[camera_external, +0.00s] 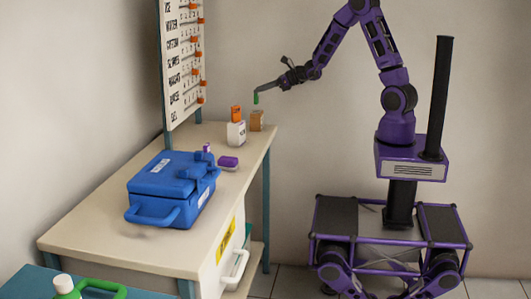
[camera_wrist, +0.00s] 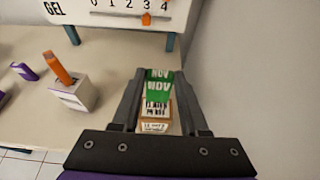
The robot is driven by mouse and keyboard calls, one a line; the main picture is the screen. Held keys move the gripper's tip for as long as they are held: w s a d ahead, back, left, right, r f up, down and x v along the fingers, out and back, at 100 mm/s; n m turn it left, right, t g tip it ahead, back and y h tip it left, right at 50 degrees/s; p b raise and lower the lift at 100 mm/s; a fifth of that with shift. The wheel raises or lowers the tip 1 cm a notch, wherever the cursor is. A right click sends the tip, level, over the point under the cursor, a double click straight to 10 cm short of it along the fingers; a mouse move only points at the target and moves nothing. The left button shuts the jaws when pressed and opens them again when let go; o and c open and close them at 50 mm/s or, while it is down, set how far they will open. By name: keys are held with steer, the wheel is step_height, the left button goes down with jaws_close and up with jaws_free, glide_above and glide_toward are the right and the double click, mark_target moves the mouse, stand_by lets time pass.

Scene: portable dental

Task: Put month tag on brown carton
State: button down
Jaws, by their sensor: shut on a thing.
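My gripper (camera_wrist: 160,98) is shut on a green month tag (camera_wrist: 160,88) marked NOV, which shows between its fingers in the wrist view. In the external view the green tag (camera_external: 256,98) hangs from the fingertips, above the small brown carton (camera_external: 257,121). The brown carton (camera_wrist: 155,127) also shows in the wrist view, between the fingers and partly covered by the tag. It has a white label with dark print. The carton stands on the table near its far right edge. The tag appears apart from the carton, with a small gap between them in the external view.
A white box (camera_external: 236,134) with an orange piece on top stands just left of the carton. A purple item (camera_external: 228,162) and a blue case (camera_external: 172,190) lie nearer on the table (camera_external: 90,228). A white board with orange sliders (camera_external: 181,60) rises behind.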

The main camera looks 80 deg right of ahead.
steer(key=shift+f, duration=1.55)
steer(key=shift+f+b, duration=0.1)
steer(key=shift+b, duration=0.25)
steer(key=shift+f, duration=0.1)
steer(key=shift+c, duration=2.1)
jaws_free()
steer(key=shift+r, duration=0.3)
steer(key=p+v, duration=0.1)
steer(key=v, duration=1.1)
steer(key=shift+w, duration=0.1)
